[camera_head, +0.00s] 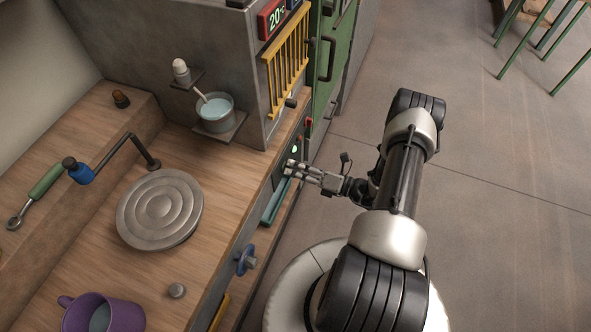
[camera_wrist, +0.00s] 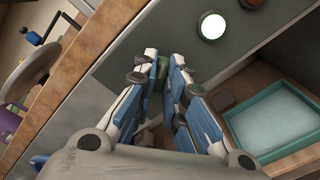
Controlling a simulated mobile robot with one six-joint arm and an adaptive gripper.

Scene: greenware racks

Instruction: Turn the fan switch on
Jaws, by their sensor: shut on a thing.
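My gripper (camera_head: 288,168) is at the front panel of the wooden workbench in the head view. In the wrist view my gripper (camera_wrist: 161,76) has its fingertips closed on a small dark green switch part (camera_wrist: 162,67) on the grey panel. Most of this part is hidden by the fingers, and I cannot read its position. A round lamp on the panel (camera_wrist: 212,26) glows white-green beside it, apart from the fingers. The lamp also shows as a small green light in the head view (camera_head: 295,149).
A teal tray (camera_wrist: 229,119) sits in an open recess below the panel. A blue knob (camera_head: 246,260) is on the bench front. A red-tipped part (camera_head: 309,123) and a yellow rack (camera_head: 287,65) stand beyond the gripper. Open floor (camera_head: 480,240) lies to the right.

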